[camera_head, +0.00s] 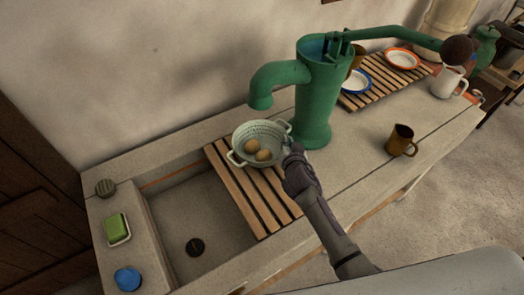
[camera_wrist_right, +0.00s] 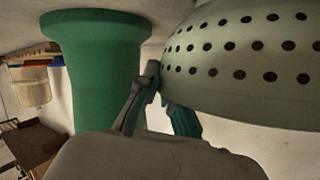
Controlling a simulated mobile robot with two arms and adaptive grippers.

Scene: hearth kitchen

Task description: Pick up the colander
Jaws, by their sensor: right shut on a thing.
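The colander (camera_head: 241,139) is pale green-white with side handles and holds some round tan items (camera_head: 257,150). It sits at or just above the slatted wooden rack (camera_head: 247,196) over the sink; I cannot tell whether it touches the slats. My right gripper (camera_head: 288,149) is at the colander's right side, shut on it near the handle. In the right wrist view the perforated colander wall (camera_wrist_right: 240,60) fills the upper right, with the fingers (camera_wrist_right: 165,100) at its edge. My left gripper is not in view.
A green hand pump (camera_head: 317,95) stands close behind the colander, its spout near above. A brown mug (camera_head: 401,140) is on the counter to the right. Plates (camera_head: 402,58) lie on a second rack behind. Green soap (camera_head: 117,228) is left of the sink basin.

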